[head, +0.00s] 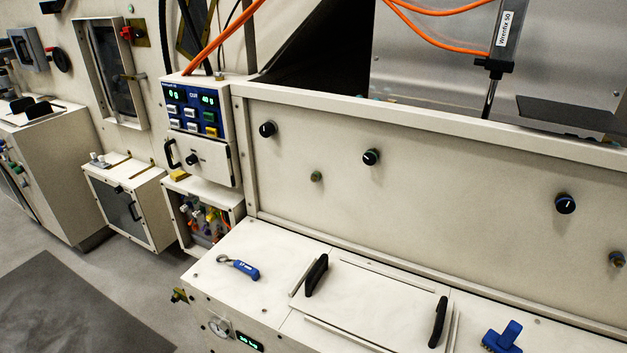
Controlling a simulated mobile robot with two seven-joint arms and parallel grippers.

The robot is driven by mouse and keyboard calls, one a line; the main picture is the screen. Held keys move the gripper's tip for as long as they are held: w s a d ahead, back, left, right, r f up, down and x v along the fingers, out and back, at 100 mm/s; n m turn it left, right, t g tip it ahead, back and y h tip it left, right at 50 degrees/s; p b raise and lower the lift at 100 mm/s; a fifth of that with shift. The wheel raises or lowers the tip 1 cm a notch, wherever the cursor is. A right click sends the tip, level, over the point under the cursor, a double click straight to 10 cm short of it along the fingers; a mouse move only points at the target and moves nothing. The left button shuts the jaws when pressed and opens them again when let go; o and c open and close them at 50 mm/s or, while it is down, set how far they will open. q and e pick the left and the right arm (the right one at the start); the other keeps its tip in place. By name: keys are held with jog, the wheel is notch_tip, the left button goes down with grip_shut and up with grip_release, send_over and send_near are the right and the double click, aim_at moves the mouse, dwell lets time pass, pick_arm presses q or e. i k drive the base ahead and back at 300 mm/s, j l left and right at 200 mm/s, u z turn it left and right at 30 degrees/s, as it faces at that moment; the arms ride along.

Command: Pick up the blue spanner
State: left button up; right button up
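The blue spanner (241,267) lies flat on the white bench top, near its left end. Its handle is blue with a small light label, and its grey metal ring head points to the upper left. Nothing touches it. Neither of my grippers shows in the head view.
Right of the spanner is a lid panel (362,303) with two upright black handles (316,275). A blue T-shaped tool (503,337) sits further right. Behind rises a beige panel with knobs (371,157). A blue control box (192,108) stands back left. Bench around the spanner is clear.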

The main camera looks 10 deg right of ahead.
aim_at(252, 272)
jog(key=i+j+z, duration=0.8)
jog(key=z, duration=0.15)
